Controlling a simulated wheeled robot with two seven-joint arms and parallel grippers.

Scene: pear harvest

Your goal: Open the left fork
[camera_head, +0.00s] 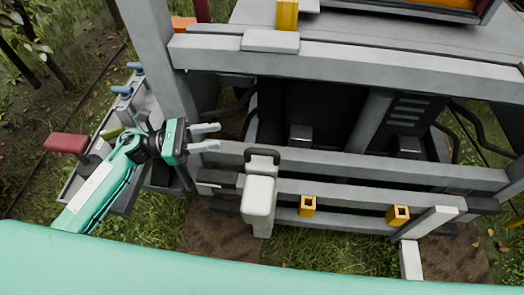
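A grey machine frame (340,165) fills the middle and right of the head view. On its lower front rails sits a cream-white block (260,195) with a dark loop handle (263,154) on top; it looks like the left fork, though I cannot be sure. A similar pale bracket (430,221) sits at the right end of the rails, with a white piece (411,260) hanging below. My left gripper (212,137) is open and empty, its two pale fingers apart, up and left of the loop handle and not touching it. My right gripper is out of view.
Yellow square sockets (307,206) and (397,214) stick out of the lower rail. At left are a red pad (67,143) and a grey side tray with blue handles (122,90). Grass (330,258) and soil lie below. A grey post (160,60) rises behind my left gripper.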

